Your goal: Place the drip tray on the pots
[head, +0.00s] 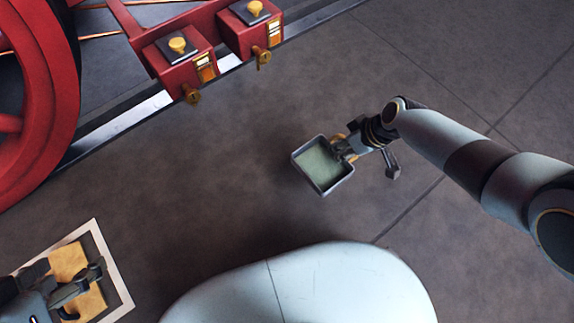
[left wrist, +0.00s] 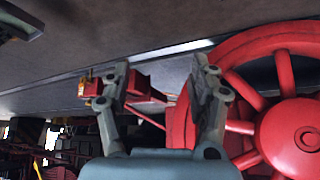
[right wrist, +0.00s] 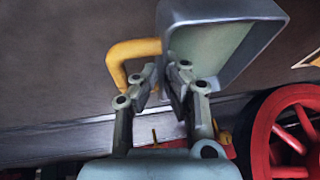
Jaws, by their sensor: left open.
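The drip tray (head: 322,166) is a grey, shallow square tray with a pale green inside and a yellow handle (right wrist: 125,62). In the right wrist view the tray (right wrist: 240,20) stands beyond the fingertips (right wrist: 163,82). Two red pots with brass knobs, the nearer pot (head: 178,68) and the farther pot (head: 245,30), sit at the upper left, apart from the tray. My left gripper (head: 92,284) is open at the lower left; its fingertips (left wrist: 165,78) hold nothing.
A big red wheel (head: 40,90) and a pale rail (head: 125,125) lie to the left of the pots. Small brass taps (head: 190,95) stick out from the pots. A white-edged square (head: 120,285) with a yellow middle lies beneath my left gripper. The grey floor between is clear.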

